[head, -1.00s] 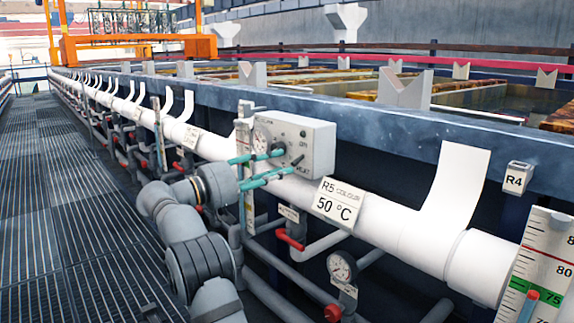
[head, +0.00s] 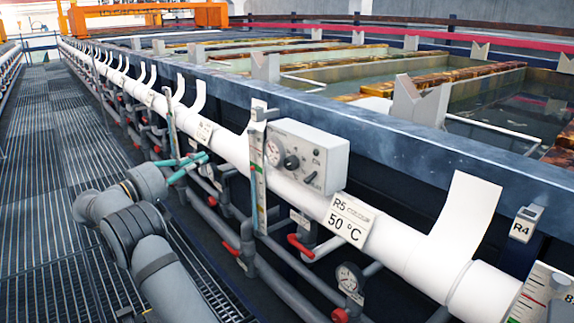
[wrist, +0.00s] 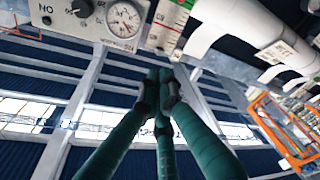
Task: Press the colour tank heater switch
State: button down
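The grey control box (head: 305,155) stands on the white pipe beside the R5 colour label (head: 348,220). Its front has a dial gauge (head: 273,152), a dark knob (head: 291,162), a small lamp marked ON and a small dark lever switch (head: 311,178) by lettering that seems to read HEAT. The lever's setting is too small to tell. My gripper (head: 205,157), with teal fingers, is left of the box, apart from it and empty. In the wrist view the fingertips (wrist: 160,88) come together below the upside-down box (wrist: 98,28); the lever is not visible there.
A graduated strip (head: 258,170) stands just left of the box, between it and my gripper. Red-handled valves (head: 300,246) and a gauge (head: 349,278) hang below the pipe. The grated walkway (head: 60,150) at left is clear. Open tanks lie behind the blue beam.

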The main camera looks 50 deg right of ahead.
aim_at(317, 171)
jog(key=s+d+f+n+p, duration=0.5)
jog(key=s+d+n+p, duration=0.15)
jog(key=p, duration=0.45)
jog(key=s+a+f+n+p, duration=0.1)
jog(key=s+f+n+p, duration=0.1)
jog(key=s+n, duration=0.3)
jog(key=s+a+f+n+h+p, duration=0.1)
jog(key=s+n, duration=0.4)
jog(key=s, duration=0.6)
notch_tip(317, 171, down, 2)
jog(key=shift+s+p, duration=0.15)
jog(key=shift+p, duration=0.35)
jog(key=shift+d+n, duration=0.1)
jog(key=shift+n, duration=0.15)
jog(key=d+r, duration=0.1)
jog(key=d, duration=0.1)
jog(key=s+d+r+p, duration=0.1)
jog(key=d, duration=0.2)
jog(key=d+r, duration=0.2)
jog(key=d, duration=0.1)
jog(key=shift+s+d+p, duration=0.2)
jog(key=shift+s+p, duration=0.1)
jog(key=shift+s+a+r, duration=0.15)
jog(key=shift+a+r, duration=0.05)
jog(key=shift+r, duration=0.05)
